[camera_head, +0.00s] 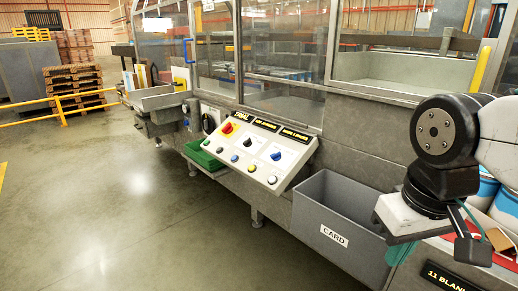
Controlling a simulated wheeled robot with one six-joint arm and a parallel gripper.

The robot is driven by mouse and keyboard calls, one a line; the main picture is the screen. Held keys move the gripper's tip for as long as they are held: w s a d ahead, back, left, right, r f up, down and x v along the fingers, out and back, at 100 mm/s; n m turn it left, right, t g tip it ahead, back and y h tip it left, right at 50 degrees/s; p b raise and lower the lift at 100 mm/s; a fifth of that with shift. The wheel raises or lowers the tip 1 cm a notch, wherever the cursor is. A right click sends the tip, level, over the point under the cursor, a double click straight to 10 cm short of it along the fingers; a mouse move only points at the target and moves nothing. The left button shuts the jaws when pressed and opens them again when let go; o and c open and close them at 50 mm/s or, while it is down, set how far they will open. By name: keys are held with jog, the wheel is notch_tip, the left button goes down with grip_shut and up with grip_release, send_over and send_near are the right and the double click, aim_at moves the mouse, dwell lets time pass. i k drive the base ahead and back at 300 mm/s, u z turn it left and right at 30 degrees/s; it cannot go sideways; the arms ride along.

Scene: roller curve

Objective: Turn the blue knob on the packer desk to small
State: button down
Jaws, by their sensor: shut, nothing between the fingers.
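The blue knob (276,156) sits on a white dial area at the right of the sloped control panel (240,163) of the packer desk. Its pointer direction and the markings around it are too small to read. My gripper (470,246) is at the lower right, well to the right of the panel and apart from the knob. It is shut and empty, with its dark fingers pointing down. My wrist hides part of the area behind it.
The panel also has a red knob (227,128), a black knob (248,142) and a row of buttons. A grey bin marked CARD (335,237) stands between the panel and my gripper. Blue-sided tubs (506,205) are at the right. The floor at left is clear.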

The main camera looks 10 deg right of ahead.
aim_at(275, 156)
jog(key=k, duration=0.5)
jog(key=u, duration=0.6)
jog(key=i, duration=1.75)
jog(key=z, duration=0.6)
